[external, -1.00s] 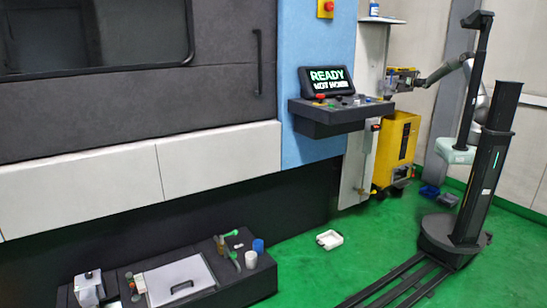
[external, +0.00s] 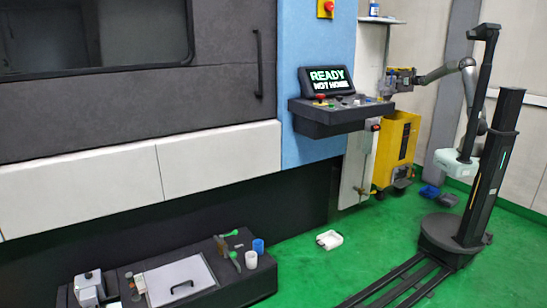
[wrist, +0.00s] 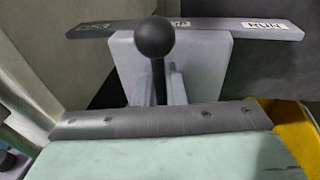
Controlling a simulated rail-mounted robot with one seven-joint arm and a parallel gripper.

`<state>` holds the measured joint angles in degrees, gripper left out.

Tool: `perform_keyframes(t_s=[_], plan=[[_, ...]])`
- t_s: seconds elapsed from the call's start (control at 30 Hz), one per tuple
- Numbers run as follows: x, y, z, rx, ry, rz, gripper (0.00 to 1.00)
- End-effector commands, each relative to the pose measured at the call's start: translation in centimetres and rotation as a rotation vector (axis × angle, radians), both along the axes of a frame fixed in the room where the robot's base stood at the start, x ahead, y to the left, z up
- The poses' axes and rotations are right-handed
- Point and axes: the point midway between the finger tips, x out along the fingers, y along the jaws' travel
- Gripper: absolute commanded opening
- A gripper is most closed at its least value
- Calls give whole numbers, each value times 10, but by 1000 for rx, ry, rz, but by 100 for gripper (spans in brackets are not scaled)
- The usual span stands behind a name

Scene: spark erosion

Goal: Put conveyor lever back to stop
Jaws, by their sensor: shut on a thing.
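The conveyor lever (wrist: 165,38) has a black ball knob on a dark stem and shows in the wrist view, near the top middle. It stands about upright in front of the label bar (wrist: 225,27), well left of the RUN mark at the right end. The knob partly covers a middle mark; the mark at the left end is too small to read. My gripper (wrist: 163,88) is shut on the lever's stem, below the knob. In the external view my gripper (external: 391,84) is small, above the yellow unit, and the lever cannot be made out.
A control console (external: 340,115) with buttons and a READY screen (external: 326,80) stands just left of my gripper. The yellow unit (external: 400,137) is below it and a shelf (external: 382,20) above. A white tray (external: 329,240) lies on the open green floor.

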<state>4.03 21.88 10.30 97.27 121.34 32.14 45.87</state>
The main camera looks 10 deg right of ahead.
Motion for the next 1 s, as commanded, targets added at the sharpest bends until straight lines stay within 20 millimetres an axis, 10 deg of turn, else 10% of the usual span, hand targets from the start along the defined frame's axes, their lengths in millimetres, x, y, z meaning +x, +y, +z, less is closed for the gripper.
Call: perform_keyframes(t_s=[0.13,0.23,0.67,1.0], plan=[[0,0,0,0,1,0,0],[0,0,0,0,1,0,28],[-10,-7,2,0,-1,0,28],[-74,-49,12,-2,-1,-3,28]])
